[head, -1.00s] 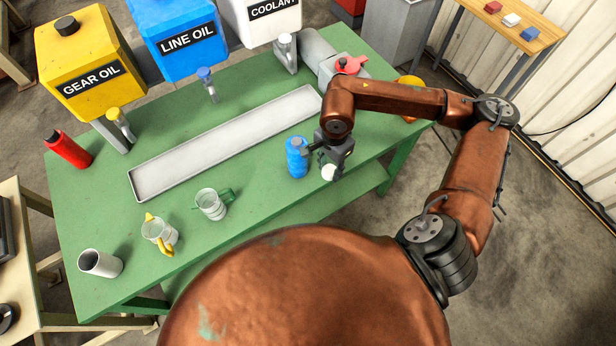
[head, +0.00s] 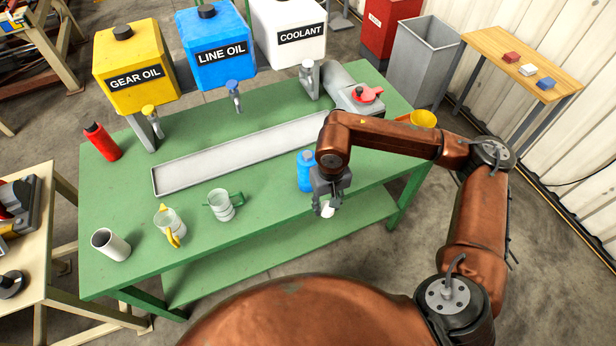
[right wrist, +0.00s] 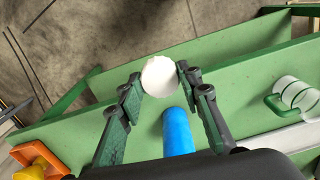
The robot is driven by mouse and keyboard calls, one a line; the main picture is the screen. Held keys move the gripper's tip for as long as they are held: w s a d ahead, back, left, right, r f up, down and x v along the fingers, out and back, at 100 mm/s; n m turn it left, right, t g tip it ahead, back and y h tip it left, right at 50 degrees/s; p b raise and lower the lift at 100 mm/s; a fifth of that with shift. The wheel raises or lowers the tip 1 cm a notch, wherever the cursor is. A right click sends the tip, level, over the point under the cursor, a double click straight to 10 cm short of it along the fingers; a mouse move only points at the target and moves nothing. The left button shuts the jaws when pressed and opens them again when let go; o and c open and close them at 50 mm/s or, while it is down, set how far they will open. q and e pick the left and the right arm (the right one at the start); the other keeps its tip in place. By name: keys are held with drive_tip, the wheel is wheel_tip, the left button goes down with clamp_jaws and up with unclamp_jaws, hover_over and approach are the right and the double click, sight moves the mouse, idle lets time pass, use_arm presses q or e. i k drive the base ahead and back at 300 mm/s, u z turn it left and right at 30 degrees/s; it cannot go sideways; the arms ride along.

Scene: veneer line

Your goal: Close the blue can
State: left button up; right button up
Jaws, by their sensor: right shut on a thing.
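The blue can (head: 306,172) stands upright on the green table (head: 260,215) near its front edge. My right gripper (head: 327,202) is beside the can's front right side and partly covers it. It is shut on a white cap-like piece (head: 327,209), held over the table's front edge. In the right wrist view the white piece (right wrist: 159,77) sits between the two fingertips. The blue can (right wrist: 178,132) shows below it there, apart from it. The can's top is too small to make out clearly. My left gripper is out of view.
A long grey tray (head: 170,181) lies behind the can. Two glass mugs, with a green handle (head: 220,204) and a yellow handle (head: 168,222), stand to the left. A white cup (head: 110,244) and red bottle (head: 102,142) are farther left. A yellow funnel-like thing (head: 424,119) stands right.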

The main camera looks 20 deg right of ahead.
sight(305, 160)
drive_tip(key=u, duration=2.75)
drive_tip(key=k, duration=1.75)
drive_tip(key=z, duration=1.95)
drive_tip(key=i, duration=0.5)
drive_tip(key=z, duration=0.05)
